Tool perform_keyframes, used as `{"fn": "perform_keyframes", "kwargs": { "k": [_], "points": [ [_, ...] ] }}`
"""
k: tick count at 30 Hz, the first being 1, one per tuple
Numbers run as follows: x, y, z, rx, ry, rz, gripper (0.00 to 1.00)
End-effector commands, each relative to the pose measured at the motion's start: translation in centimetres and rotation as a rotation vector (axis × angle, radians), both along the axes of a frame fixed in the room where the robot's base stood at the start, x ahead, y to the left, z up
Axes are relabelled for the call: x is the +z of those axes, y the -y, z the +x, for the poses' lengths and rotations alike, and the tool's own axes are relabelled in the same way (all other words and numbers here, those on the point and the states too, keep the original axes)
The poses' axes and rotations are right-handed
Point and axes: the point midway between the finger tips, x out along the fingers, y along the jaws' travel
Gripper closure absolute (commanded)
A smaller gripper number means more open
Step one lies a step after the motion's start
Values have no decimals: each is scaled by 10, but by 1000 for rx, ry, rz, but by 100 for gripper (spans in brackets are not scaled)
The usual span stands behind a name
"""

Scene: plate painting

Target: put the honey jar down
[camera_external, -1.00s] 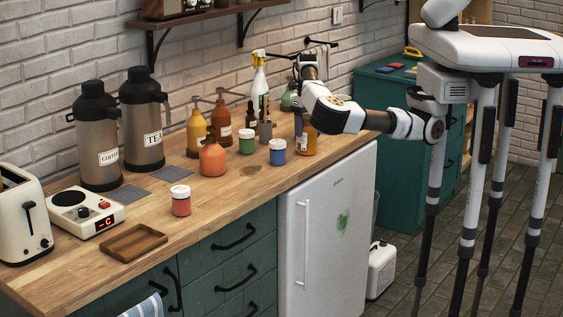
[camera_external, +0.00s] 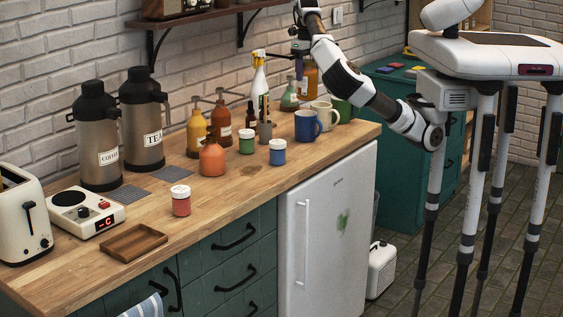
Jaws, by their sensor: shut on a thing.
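The honey jar (camera_external: 311,79) is an amber jar at the back right of the counter, in front of the brick wall. My gripper (camera_external: 301,68) is at the jar, pointing down, and is shut on it. The fingers are small and partly blend with the jar. The jar's base shows above and behind the mugs; I cannot tell whether it touches the counter (camera_external: 240,205).
A blue mug (camera_external: 306,126), a cream mug (camera_external: 323,115) and a green cup (camera_external: 342,109) stand just in front of the jar. A spray bottle (camera_external: 260,90) and a green flask (camera_external: 290,97) stand to its left.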

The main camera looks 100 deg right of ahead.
Motion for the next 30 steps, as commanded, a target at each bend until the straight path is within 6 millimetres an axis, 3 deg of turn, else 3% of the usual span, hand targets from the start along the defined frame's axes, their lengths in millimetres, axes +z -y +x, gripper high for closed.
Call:
{"fn": "perform_keyframes", "kwargs": {
  "k": [8, 14, 20, 24, 30],
  "points": [
    [13, -1, 0, -2, 1, -1, 84],
    [0, -23, 31, -48, -2, 0, 84],
    [-32, -84, 92, -175, -4, -2, 84],
    [-58, -139, 130, -279, -3, -3, 84],
    [-100, -227, 166, -436, -2, -3, 84]
  ]
}}
